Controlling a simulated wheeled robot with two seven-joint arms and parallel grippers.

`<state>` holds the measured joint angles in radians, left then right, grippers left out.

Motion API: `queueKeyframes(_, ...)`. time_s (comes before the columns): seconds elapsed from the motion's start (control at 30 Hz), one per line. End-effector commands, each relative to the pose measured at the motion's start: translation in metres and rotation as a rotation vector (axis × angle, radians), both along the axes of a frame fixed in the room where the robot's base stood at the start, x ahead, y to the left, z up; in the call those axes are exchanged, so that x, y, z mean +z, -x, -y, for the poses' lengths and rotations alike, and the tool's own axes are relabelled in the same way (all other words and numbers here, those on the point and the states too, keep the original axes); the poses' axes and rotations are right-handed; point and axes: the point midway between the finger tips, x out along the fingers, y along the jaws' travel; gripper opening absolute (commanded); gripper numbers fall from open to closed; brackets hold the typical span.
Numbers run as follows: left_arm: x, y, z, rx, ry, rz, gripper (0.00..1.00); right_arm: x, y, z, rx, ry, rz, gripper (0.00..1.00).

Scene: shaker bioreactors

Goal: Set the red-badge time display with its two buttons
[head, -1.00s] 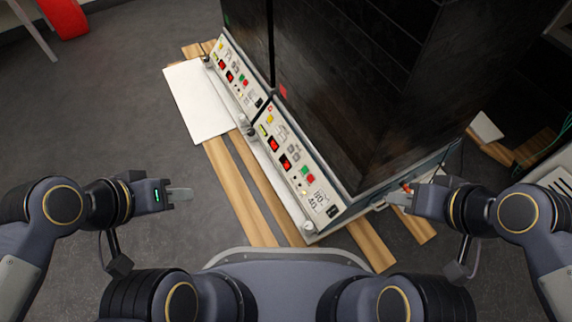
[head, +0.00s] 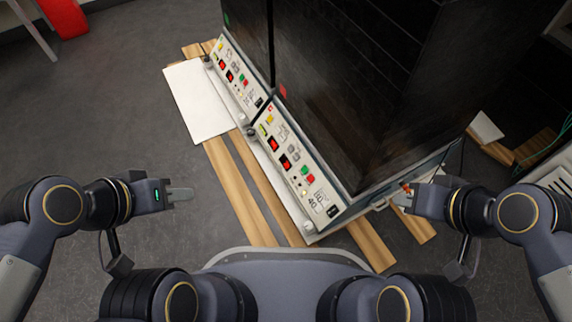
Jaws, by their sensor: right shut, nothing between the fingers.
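Two dark shaker cabinets stand side by side. The nearer one has a small red badge (head: 283,90) on its dark front. Its pale control panel (head: 319,195) carries two red-lit displays, an upper one (head: 273,144) and a lower one (head: 285,162), with grey buttons (head: 292,151) beside them. The digits are too small to read. My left gripper (head: 188,194) is over the floor left of the panel, apart from it; its finger gap cannot be made out. My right gripper (head: 398,198) is shut and empty by the nearer cabinet's lower right side, away from the buttons.
The farther cabinet has a similar panel (head: 233,72) and a green badge (head: 227,20). A white board (head: 197,100) lies left of the cabinets. Wooden slats (head: 240,190) lie underneath. The grey floor (head: 110,110) at left is open.

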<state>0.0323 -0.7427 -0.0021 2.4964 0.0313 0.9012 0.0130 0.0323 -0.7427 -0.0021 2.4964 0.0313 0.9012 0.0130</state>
Motion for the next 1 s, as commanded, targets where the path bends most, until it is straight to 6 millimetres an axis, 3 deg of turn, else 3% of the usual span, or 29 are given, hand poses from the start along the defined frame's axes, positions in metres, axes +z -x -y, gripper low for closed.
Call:
queueKeyframes(0.83,0.0,0.0,0.0,0.0,0.0,0.0,0.34,0.0,0.0,0.0,0.0,0.0,0.0,0.0)
queueKeyframes(1.0,0.021,0.0,0.0,0.0,0.0,0.0,0.34,0.021,0.0,0.0,0.0,0.0,0.0,0.0)
